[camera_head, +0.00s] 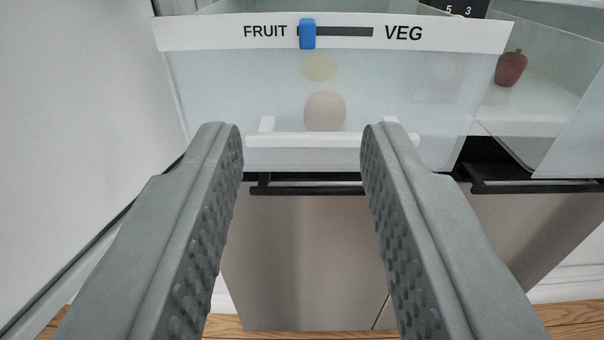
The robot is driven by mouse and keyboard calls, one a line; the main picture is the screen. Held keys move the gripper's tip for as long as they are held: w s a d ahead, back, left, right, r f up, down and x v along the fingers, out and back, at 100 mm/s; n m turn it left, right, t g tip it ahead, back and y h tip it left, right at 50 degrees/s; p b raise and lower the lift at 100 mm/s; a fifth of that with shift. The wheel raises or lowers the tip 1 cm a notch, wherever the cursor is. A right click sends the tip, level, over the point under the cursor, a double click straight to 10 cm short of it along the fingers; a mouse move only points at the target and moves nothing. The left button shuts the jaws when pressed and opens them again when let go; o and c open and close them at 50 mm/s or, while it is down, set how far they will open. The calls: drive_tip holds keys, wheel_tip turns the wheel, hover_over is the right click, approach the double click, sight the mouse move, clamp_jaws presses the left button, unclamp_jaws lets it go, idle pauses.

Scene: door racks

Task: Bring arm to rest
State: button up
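My gripper (302,148) is open, its two grey padded fingers spread wide with nothing between them. It points at the front of a clear drawer (230,95) of a fridge. The drawer's white handle bar (305,140) shows between and beyond the fingertips; I cannot tell whether they touch it. The rest of my arm is not in view.
The drawer's white rim has a blue slider (307,33) at the FRUIT side. Blurred round items show behind its front. Dark handles (305,189) run below. A white panel (75,120) stands at left.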

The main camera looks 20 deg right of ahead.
idle(0.3)
drive_tip(key=s+d+r+n+t+y, duration=0.25)
drive_tip(key=s+d+r+y, duration=0.3)
drive_tip(key=s+r, duration=0.45)
drive_tip(key=s+d+n+g, duration=0.1)
drive_tip(key=s+d, duration=0.4)
drive_tip(key=s, duration=0.7)
drive_tip(key=shift+d+r+g, duration=0.15)
drive_tip(key=shift+r+g, duration=0.05)
drive_tip(key=shift+g, duration=0.45)
idle(1.2)
